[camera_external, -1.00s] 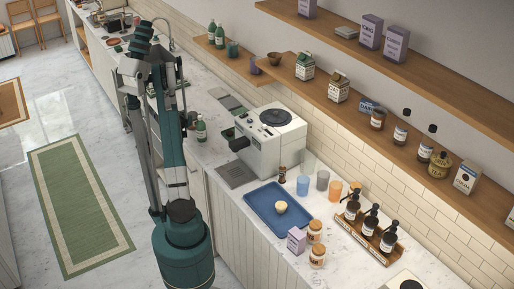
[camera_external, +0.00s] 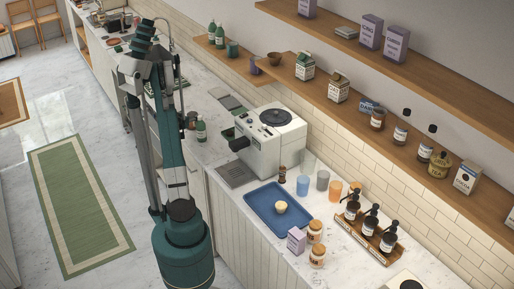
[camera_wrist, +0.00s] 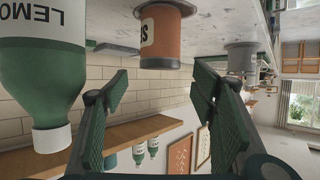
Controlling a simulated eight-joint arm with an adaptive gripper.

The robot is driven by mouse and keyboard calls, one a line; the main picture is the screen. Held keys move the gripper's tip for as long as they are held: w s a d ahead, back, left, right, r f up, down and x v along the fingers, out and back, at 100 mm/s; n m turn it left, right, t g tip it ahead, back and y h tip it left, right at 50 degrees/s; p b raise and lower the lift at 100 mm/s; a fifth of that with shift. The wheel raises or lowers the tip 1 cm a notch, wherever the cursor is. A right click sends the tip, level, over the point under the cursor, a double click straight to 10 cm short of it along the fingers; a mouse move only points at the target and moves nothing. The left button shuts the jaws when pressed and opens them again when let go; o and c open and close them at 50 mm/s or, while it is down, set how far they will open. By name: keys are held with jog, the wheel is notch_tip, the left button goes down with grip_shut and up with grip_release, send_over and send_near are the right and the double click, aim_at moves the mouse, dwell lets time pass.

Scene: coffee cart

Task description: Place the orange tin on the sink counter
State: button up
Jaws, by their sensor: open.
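In the wrist view, which looks upside down, the orange tin (camera_wrist: 166,40) stands on a pale counter (camera_wrist: 215,15). It has a dark lid, and part of its label shows. My gripper (camera_wrist: 160,88) is open and empty, its green fingers spread apart. The tin is ahead of the fingers and toward the top of the picture, not between the pads. In the external view, my arm hides most of the gripper, and I cannot clearly make out the tin. The sink counter (camera_external: 112,32) runs toward the back left there.
A grey canister (camera_wrist: 240,57) is farther right. A wooden shelf (camera_wrist: 135,132) runs along the tiled wall. The coffee machine (camera_external: 268,140) and blue tray (camera_external: 262,226) stand nearer on the counter.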

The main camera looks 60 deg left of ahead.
jog(key=shift+s+d+r, duration=0.1)
jog(key=shift+s+d, duration=0.1)
jog(key=shift+s, duration=0.05)
dwell(0.4)
